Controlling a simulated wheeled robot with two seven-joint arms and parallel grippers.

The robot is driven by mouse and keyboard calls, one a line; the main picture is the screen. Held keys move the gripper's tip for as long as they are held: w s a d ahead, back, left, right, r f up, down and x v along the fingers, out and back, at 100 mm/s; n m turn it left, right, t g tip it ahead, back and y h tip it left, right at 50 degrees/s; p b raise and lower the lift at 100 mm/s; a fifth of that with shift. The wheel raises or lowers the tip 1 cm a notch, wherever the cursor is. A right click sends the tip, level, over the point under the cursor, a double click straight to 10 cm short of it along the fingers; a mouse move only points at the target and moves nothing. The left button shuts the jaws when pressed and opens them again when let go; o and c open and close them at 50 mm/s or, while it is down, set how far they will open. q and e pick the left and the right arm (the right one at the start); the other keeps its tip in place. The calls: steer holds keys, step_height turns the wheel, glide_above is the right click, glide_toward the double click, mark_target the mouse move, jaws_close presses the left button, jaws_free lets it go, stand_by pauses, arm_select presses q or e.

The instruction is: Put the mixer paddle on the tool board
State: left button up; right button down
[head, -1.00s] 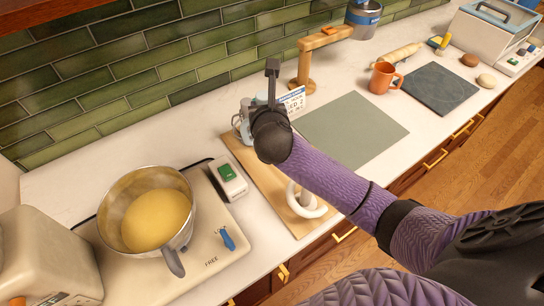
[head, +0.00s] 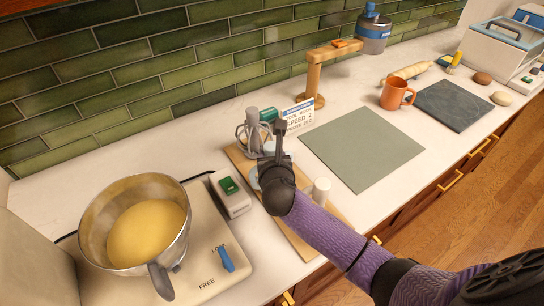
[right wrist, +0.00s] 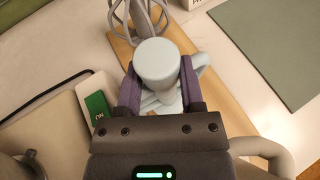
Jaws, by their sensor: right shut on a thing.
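The mixer paddle, pale blue-grey with a round hub (right wrist: 156,64), is between the fingers of my right gripper (right wrist: 158,90) in the right wrist view. The gripper is shut on it. In the head view my right gripper (head: 278,150) is over the wooden tool board (head: 298,240) and hides most of the paddle. I cannot tell whether the paddle touches the board. A white dough hook (head: 321,188) is on the near part, partly behind my arm. My left gripper is out of view.
A printed card (head: 298,115) and wooden stand (head: 314,80) are behind. A grey-green mat (head: 362,148) lies bare to the right.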

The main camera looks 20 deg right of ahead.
steer(key=shift+c, duration=2.2)
jaws_free()
steer(key=shift+f, duration=0.1)
steer(key=shift+o, duration=1.1)
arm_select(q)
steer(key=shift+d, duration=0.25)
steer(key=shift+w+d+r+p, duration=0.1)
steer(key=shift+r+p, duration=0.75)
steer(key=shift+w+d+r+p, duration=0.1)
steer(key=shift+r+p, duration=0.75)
arm_select(e)
steer(key=v, duration=1.2)
